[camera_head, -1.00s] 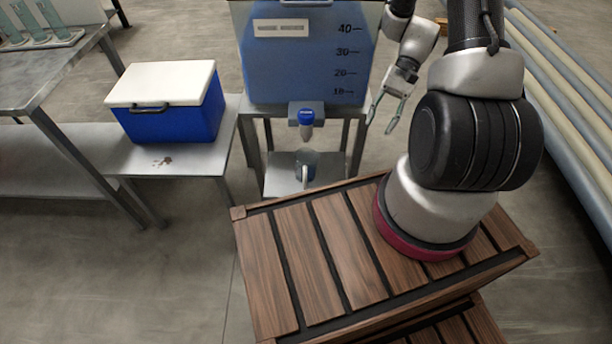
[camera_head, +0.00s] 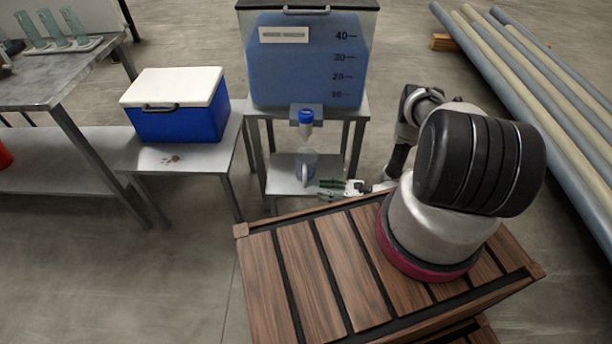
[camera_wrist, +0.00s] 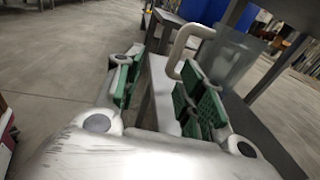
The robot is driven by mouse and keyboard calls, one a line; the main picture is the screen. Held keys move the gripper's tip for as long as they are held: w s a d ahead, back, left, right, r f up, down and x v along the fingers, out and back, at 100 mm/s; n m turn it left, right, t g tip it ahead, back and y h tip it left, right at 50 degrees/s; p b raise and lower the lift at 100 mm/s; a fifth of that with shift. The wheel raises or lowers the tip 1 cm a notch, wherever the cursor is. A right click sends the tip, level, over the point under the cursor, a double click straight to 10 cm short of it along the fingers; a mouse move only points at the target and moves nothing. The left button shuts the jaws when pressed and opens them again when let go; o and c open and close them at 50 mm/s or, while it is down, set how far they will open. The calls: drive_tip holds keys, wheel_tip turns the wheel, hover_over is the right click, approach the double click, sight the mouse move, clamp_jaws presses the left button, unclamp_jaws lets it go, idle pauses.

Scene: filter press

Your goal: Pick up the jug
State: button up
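The jug (camera_head: 307,162) is clear with a pale handle and stands upright on the low shelf under the tap of the blue tank. In the wrist view the jug (camera_wrist: 232,60) is at the upper right, with its handle (camera_wrist: 180,48) turned toward my gripper. My gripper (camera_head: 322,188) is low, just right of the jug's handle and near the shelf's front.
The tank (camera_head: 308,60) with its blue-capped tap (camera_head: 306,117) is directly above the jug. The stand's legs frame the metal shelf (camera_head: 282,180). A blue cooler (camera_head: 180,110) sits on a bench to the left. Pipes (camera_head: 540,90) lie at the right.

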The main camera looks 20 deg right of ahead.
sight(305, 184)
drive_tip(key=shift+m+t, duration=0.3)
drive_tip(key=shift+t, duration=0.3)
drive_tip(key=shift+w+a+r, duration=0.15)
drive_tip(key=shift+w+a, duration=0.8)
drive_tip(key=shift+a, duration=0.1)
drive_tip(key=shift+w+a+r, duration=0.2)
drive_tip(key=shift+w+a, duration=0.7)
drive_tip(key=shift+a, duration=0.15)
drive_tip(key=shift+w+a+r, duration=0.15)
drive_tip(key=shift+w+a, duration=0.8)
drive_tip(key=shift+a, duration=0.1)
clamp_jaws()
